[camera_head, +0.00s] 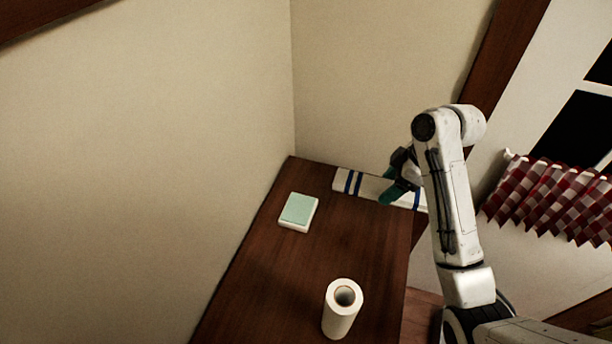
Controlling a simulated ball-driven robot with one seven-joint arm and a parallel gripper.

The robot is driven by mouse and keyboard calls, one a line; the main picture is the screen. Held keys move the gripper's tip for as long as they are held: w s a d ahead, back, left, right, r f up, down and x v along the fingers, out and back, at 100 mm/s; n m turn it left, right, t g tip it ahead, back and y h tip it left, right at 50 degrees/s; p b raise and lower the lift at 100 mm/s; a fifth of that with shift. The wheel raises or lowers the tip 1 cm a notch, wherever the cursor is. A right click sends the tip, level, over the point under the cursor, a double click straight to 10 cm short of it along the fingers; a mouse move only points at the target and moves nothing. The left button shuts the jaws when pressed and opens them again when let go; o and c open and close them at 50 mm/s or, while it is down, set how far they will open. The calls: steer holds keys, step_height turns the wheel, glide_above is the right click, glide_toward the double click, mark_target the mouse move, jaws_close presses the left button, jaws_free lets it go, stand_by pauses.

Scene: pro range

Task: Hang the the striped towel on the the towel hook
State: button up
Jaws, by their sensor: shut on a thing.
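The striped towel (345,182), white with blue stripes, lies at the far end of the dark wooden counter (300,270), near the back wall. My gripper (391,193), with dark green fingers, is at the towel's right part and is shut on it. The fingertips partly cover the towel, and my white arm hides its right end. I cannot tell whether the towel is lifted off the wood. The towel hook does not show in this view.
A box with a pale green top (299,211) sits on the counter left of the towel. A white paper roll (342,308) stands upright nearer to me. Walls close off the left and back. A red checkered curtain (550,200) hangs by the window at right.

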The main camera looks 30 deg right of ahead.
steer(key=w+f+b, duration=0.2)
steer(key=w+f, duration=0.1)
steer(key=w, duration=0.1)
steer(key=w+f+b, duration=0.2)
steer(key=w, duration=0.2)
steer(key=w+f+b, duration=0.2)
steer(key=w+f, duration=0.1)
steer(key=w, duration=0.2)
steer(key=shift+d+f+b, duration=0.3)
steer(key=shift+d+b, duration=0.05)
steer(key=shift+d, duration=0.05)
steer(key=shift+w+f, duration=0.25)
steer(key=shift+f, duration=0.15)
steer(key=shift+w+f+p, duration=0.2)
steer(key=shift+f+p, duration=0.65)
steer(key=shift+f, duration=0.85)
steer(key=o, duration=1.2)
steer(key=shift+c, duration=0.2)
steer(key=shift+f+b, duration=0.15)
steer(key=shift+b, duration=0.25)
